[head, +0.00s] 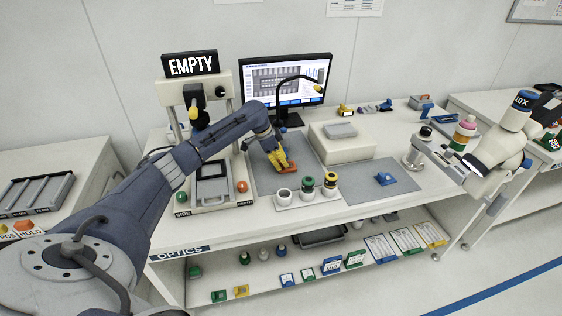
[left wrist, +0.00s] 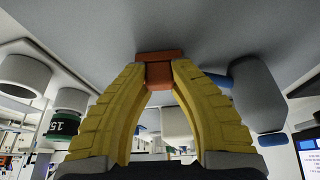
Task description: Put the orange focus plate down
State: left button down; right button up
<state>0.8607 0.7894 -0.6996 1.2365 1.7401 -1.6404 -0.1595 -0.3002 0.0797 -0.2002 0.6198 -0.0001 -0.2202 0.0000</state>
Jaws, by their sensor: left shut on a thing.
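The orange focus plate (head: 289,166) is between the yellow fingers of my left gripper (head: 275,158), just over the grey mat (head: 262,182) in front of the monitor. In the left wrist view, both fingertips (left wrist: 160,70) close on the orange plate (left wrist: 158,57) from either side. The plate is very near the grey surface; I cannot tell whether it touches. Part of it is hidden by the fingers. My right gripper is not in view.
White, green-banded and yellow-banded cups (head: 308,187) stand in a row in front of the mat. A white box (head: 342,152) is at the right, a framed grey tray (head: 212,190) at the left. A blue part (head: 385,178) lies on another grey mat (head: 362,188).

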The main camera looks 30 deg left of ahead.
pick_arm(q)
jog(key=c, duration=1.2)
grip_release()
jog(key=shift+r, duration=0.1)
jog(key=shift+v, duration=2)
